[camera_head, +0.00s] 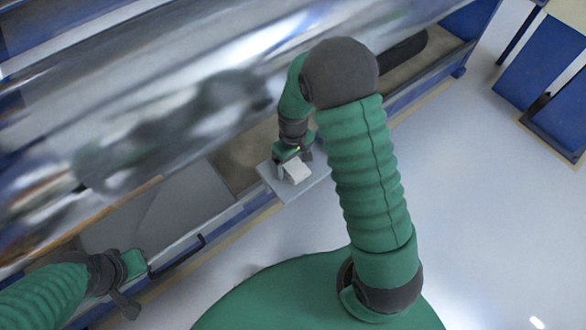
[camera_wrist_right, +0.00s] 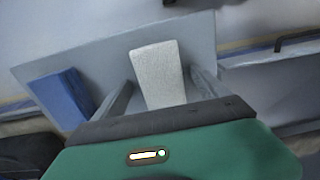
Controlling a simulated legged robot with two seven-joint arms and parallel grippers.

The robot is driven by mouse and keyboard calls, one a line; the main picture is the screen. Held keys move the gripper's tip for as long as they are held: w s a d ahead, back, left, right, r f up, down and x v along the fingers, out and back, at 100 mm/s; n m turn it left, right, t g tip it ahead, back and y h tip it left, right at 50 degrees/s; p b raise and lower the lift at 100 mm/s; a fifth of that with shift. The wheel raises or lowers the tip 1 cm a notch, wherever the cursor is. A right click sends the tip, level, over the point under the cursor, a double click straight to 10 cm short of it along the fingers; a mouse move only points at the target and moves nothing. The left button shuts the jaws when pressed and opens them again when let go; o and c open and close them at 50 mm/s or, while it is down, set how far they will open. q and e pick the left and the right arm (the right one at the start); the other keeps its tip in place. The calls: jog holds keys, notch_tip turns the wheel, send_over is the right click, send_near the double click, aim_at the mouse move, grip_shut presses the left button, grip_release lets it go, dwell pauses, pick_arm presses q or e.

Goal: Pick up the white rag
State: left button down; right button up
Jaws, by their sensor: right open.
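The white rag (camera_head: 297,171) is a small pale block lying on a grey shelf plate (camera_head: 293,191). In the right wrist view the rag (camera_wrist_right: 158,75) shows as a white, upright rectangle on the same plate (camera_wrist_right: 110,55). My right gripper (camera_head: 293,165) is open just over the rag. In the wrist view its two fingers stand on either side of the rag's near end, with gaps visible. The rag's lowest part is hidden behind the gripper body. My left gripper (camera_head: 131,286) is at the lower left, away from the rag; its jaw state is unclear.
A blue block (camera_wrist_right: 62,97) lies left of the rag in the wrist view. Large shiny metal rollers (camera_head: 200,100) run behind the plate. A black handle (camera_head: 180,258) is on the machine's front near my left gripper. The floor (camera_head: 480,220) at right is open.

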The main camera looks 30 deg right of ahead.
aim_at(291, 165)
jog(key=shift+f, duration=0.1)
jog(key=c, duration=1.5)
jog(key=shift+o, duration=0.2)
jog(key=shift+r+p, duration=0.45)
jog(key=shift+r, duration=0.1)
jog(key=r+p, duration=0.1)
jog(key=a+r, duration=0.1)
jog(key=r, duration=0.1)
jog(key=shift+s+p, duration=0.1)
jog(key=shift+p, duration=0.25)
jog(key=s+a+r+p, duration=0.1)
jog(key=s+a+p, duration=0.2)
jog(key=a, duration=1.1)
jog(key=shift+s+a, duration=0.15)
jog(key=shift+a, duration=0.25)
